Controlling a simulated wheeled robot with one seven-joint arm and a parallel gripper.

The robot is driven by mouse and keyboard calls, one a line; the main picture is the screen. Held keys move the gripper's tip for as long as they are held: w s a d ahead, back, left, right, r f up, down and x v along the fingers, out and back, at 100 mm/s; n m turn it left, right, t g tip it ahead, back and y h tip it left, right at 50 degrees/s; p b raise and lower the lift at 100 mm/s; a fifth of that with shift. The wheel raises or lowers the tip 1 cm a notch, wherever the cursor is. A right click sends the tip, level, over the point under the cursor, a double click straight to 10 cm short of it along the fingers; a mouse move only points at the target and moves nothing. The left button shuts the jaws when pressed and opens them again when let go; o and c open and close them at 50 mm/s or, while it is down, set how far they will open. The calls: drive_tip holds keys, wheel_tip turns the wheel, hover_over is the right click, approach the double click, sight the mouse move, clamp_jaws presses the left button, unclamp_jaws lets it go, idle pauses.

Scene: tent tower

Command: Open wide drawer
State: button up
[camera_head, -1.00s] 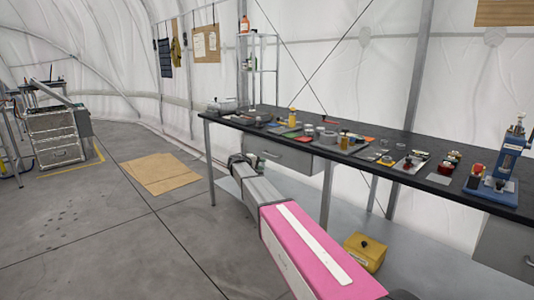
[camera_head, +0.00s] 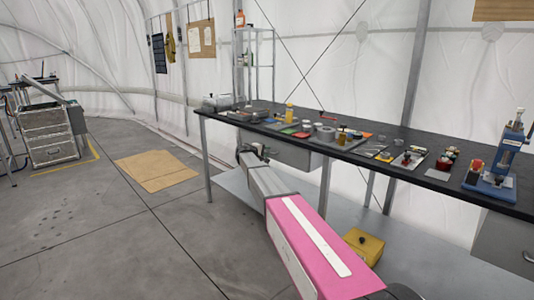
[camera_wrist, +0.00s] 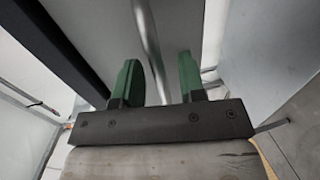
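The wide drawer (camera_head: 297,157) is a grey front under the left part of the black-topped workbench (camera_head: 375,155), and it looks shut. My gripper (camera_head: 252,151) is at the left part of this drawer front and hides most of its handle in the head view. In the wrist view, my gripper (camera_wrist: 160,80) has two green fingers spread apart. The drawer's round metal handle bar (camera_wrist: 147,45) passes between them, with visible gaps on both sides. The drawer front (camera_wrist: 95,35) fills the upper middle behind the fingers.
The bench top holds several small parts and a blue press (camera_head: 497,165). A yellow box (camera_head: 363,245) sits on the lower shelf. A bench leg (camera_head: 325,190) stands right of the drawer. The floor to the left is open, with a cardboard sheet (camera_head: 157,170).

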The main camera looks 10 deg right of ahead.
drive_tip(key=shift+w+d+f, duration=0.1)
drive_tip(key=shift+w+d, duration=0.15)
drive_tip(key=shift+d, duration=0.15)
clamp_jaws()
drive_tip(key=f+v, duration=0.3)
drive_tip(key=v, duration=1.3)
drive_tip(key=a+f+v, duration=0.1)
drive_tip(key=f+v, duration=0.3)
drive_tip(key=v, duration=1.3)
drive_tip(key=s+a+f+v, duration=0.1)
drive_tip(key=f+v, duration=0.2)
drive_tip(key=v, duration=1.3)
drive_tip(key=shift+s+a, duration=0.25)
drive_tip(key=shift+s, duration=0.05)
drive_tip(key=shift+f, duration=0.1)
unclamp_jaws()
